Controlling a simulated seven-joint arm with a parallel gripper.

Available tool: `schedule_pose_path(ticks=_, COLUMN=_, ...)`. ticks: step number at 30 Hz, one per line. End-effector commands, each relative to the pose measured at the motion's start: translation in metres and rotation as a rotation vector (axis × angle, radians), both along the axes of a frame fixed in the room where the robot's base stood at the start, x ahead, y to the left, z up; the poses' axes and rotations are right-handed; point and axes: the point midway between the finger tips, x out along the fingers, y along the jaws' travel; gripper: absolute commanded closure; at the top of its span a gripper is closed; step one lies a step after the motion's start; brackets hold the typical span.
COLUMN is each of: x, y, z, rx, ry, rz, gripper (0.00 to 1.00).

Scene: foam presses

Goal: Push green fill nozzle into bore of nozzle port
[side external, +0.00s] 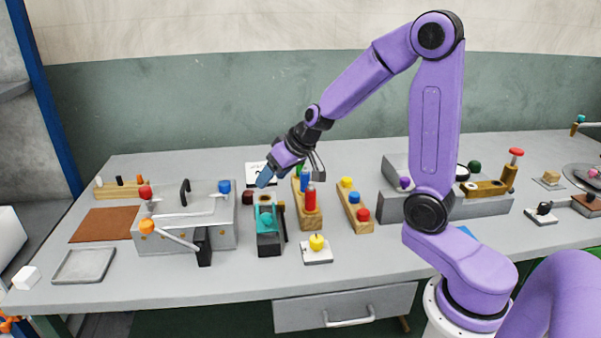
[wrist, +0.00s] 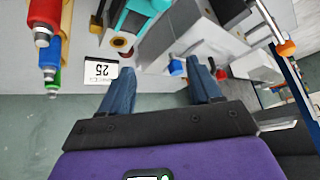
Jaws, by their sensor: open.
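The green fill nozzle (wrist: 52,78) stands in a wooden rack (side external: 301,213) at the far end of a row, beyond a blue and a red one. In the side view only a little of its green top (side external: 299,170) shows behind the blue one. The likely nozzle port is a teal-topped block (side external: 267,224) left of the rack; a brass-coloured ring around a dark bore (wrist: 122,42) shows at its end in the wrist view. My gripper (side external: 266,179) is open and empty, above and behind the block's far end. Its two blue fingers (wrist: 160,76) are spread apart.
A grey press box (side external: 185,235) with handle and lever stands left of the teal block. A second wooden rack (side external: 355,212) with yellow and red pieces stands to the right. A white card marked 25 (wrist: 100,71) lies behind.

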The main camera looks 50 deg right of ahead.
Motion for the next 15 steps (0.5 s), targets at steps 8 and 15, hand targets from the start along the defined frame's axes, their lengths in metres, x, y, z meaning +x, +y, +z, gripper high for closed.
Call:
schedule_pose_path(ticks=8, x=0.025, y=-0.099, z=-0.002, rx=-0.067, ry=-0.091, rz=-0.323, gripper=0.37)
schedule_pose_path(ticks=15, x=0.018, y=-0.168, z=-0.003, rx=-0.136, ry=-0.128, rz=-0.537, gripper=0.37)
